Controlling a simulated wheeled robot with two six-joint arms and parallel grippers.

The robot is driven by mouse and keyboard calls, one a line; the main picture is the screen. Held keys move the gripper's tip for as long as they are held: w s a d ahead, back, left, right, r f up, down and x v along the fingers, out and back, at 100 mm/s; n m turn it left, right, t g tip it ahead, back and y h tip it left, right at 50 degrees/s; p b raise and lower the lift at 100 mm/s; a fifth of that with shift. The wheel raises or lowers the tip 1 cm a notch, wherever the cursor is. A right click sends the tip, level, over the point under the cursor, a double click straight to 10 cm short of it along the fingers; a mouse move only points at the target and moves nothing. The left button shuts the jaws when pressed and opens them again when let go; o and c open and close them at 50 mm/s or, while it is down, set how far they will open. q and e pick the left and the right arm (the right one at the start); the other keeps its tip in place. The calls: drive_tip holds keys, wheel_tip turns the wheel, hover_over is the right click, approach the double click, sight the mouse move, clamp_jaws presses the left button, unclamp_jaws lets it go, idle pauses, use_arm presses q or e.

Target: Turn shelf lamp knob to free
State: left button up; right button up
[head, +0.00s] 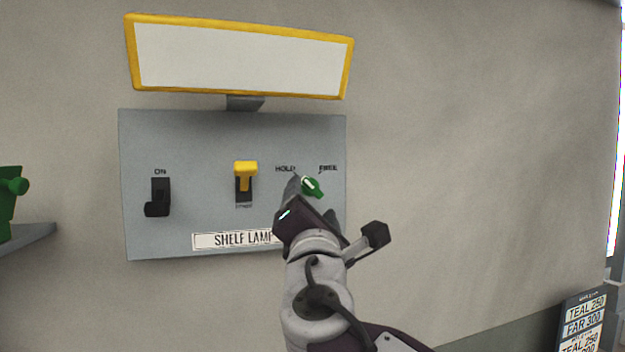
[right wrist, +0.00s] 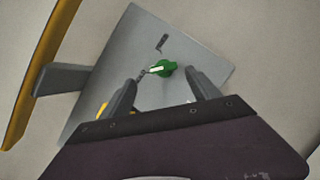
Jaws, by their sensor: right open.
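The green shelf lamp knob (head: 313,188) sits at the right of the grey panel (head: 205,135), under the words HOLD and FREE. Its white pointer mark slants up and left, towards HOLD. In the right wrist view the knob (right wrist: 163,69) shows whole, with the white mark pointing left at a printed label. My right gripper (head: 303,190) is at the panel, partly covering the knob's left side in the head view. In the right wrist view its fingers (right wrist: 162,82) are apart, one on each side of the knob, with no contact visible. My left gripper is not in view.
A black switch (head: 158,197) marked ON and a yellow-topped lever (head: 245,176) are left of the knob. The SHELF LAMP label (head: 232,239) is partly hidden by my arm. A yellow-framed white board (head: 240,60) juts out above. The wall to the right is bare.

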sight(313, 190)
drive_tip(key=p+x, duration=0.1)
drive_tip(key=x, duration=0.3)
drive_tip(key=p+x, duration=0.1)
drive_tip(key=x, duration=0.2)
drive_tip(key=shift+w+d+f+p, duration=0.2)
drive_tip(key=shift+d+f+p, duration=0.15)
drive_tip(key=shift+w+a+r, duration=0.1)
drive_tip(key=shift+a, duration=0.2)
drive_tip(key=shift+s, duration=0.45)
drive_tip(key=shift+w, duration=0.35)
drive_tip(key=c, duration=0.7)
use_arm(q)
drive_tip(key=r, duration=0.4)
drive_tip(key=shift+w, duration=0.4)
use_arm(e)
drive_tip(key=c, duration=0.7)
